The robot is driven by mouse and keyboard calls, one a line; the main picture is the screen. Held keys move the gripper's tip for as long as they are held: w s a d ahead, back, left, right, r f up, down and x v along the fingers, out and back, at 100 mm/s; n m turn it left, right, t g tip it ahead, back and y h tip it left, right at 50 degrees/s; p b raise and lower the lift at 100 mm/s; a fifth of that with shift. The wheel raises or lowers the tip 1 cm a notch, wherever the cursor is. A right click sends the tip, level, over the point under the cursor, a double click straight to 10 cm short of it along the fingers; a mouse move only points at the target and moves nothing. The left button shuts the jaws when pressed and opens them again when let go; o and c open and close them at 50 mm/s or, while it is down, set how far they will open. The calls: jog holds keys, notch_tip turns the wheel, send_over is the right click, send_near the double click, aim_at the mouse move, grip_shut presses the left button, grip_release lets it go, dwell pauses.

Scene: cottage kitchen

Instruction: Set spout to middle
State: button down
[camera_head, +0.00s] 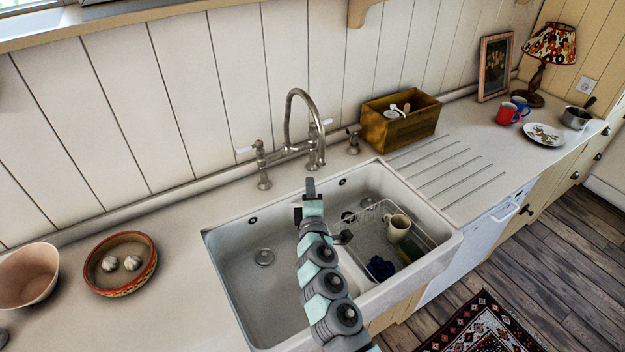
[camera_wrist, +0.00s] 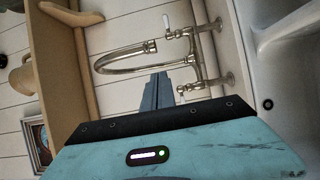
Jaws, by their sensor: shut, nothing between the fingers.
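The tap (camera_head: 290,150) is a brushed-metal bridge tap with white lever handles at the back of the white double sink (camera_head: 215,265). My gripper (camera_head: 310,186) is shut and empty, in front of the tap above the sink's middle. In the wrist view the fingertips (camera_wrist: 158,80) overlap the spout's riser; I cannot tell whether they touch.
The right basin holds a wire rack (camera_head: 425,232) with a cream mug (camera_head: 397,228). A wooden box (camera_head: 400,125) stands right of the tap, beside a small dispenser (camera_head: 353,140). A bowl with garlic (camera_head: 120,263) is at left.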

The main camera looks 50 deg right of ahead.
jog(key=v, duration=0.7)
jog(key=shift+s+a+b, duration=0.15)
jog(key=shift+a+b, duration=0.15)
jog(key=shift+r, duration=0.1)
